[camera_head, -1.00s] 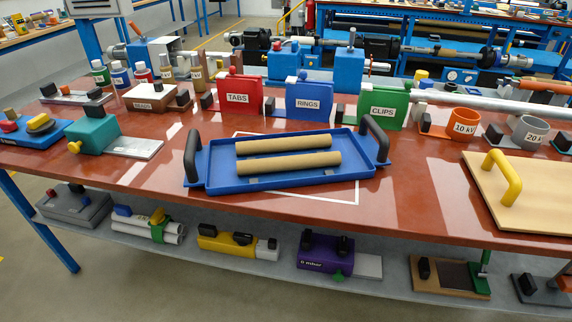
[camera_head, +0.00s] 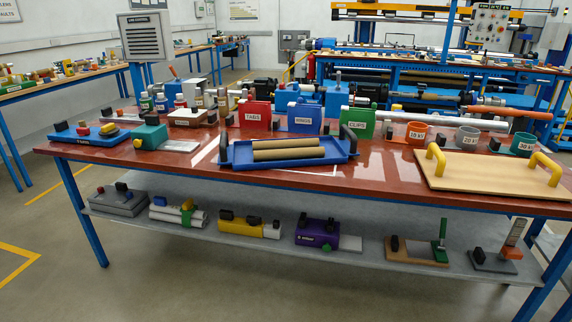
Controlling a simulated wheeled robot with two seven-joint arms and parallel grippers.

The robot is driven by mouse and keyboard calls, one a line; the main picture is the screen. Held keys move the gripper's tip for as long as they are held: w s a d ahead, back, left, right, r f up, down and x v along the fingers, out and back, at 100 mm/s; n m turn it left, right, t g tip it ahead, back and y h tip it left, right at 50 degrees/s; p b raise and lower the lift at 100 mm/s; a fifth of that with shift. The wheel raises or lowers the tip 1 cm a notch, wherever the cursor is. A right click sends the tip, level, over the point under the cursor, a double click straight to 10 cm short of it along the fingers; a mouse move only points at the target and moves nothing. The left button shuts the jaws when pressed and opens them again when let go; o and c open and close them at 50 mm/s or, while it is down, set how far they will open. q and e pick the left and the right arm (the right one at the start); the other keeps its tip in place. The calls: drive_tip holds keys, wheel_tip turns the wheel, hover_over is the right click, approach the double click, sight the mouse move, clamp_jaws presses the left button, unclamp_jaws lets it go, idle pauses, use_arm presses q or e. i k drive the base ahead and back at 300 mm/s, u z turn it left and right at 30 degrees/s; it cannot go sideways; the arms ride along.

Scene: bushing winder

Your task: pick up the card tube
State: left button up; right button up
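Two brown card tubes lie side by side in a blue tray with dark upright end handles. The rear tube (camera_head: 286,143) and the front tube (camera_head: 288,154) both lie lengthwise, left to right. The blue tray (camera_head: 238,161) sits on the red-brown bench top near its front edge, at the middle of the view. Neither of my grippers shows in the head view.
Red TABS (camera_head: 255,118), blue RINGS (camera_head: 304,118) and green CLIPS (camera_head: 360,124) bins stand behind the tray. A wooden board (camera_head: 490,173) with yellow handles lies to the right, a teal block (camera_head: 150,135) to the left. The lower shelf (camera_head: 270,241) holds several tools. Floor in front is clear.

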sight(311, 151)
drive_tip(key=u, duration=0.9)
drive_tip(key=i, duration=1.45)
drive_tip(key=z, duration=0.5)
